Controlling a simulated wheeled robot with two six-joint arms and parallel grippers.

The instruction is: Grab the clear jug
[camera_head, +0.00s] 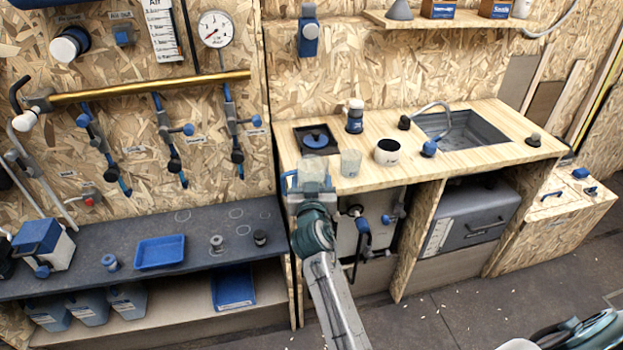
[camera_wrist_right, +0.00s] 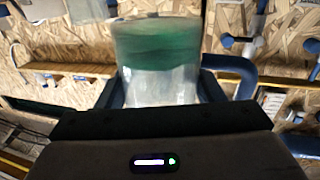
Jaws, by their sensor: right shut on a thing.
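The clear jug (camera_head: 314,168) is held at the front left edge of the wooden counter, in front of the hob. In the right wrist view the jug (camera_wrist_right: 155,62) stands between the fingers, see-through with a green tint in its upper part. My right gripper (camera_head: 306,188) is shut on it; the fingers (camera_wrist_right: 155,95) lie on both sides of its body. The jug's lower part is partly hidden by the gripper. I cannot tell whether it touches the counter edge.
Beside the jug, a clear cup (camera_head: 350,162) and a dark-topped white pot (camera_head: 387,152) stand on the counter (camera_head: 440,165). A dark bench (camera_head: 200,265) with a blue tray (camera_head: 160,252) lies left.

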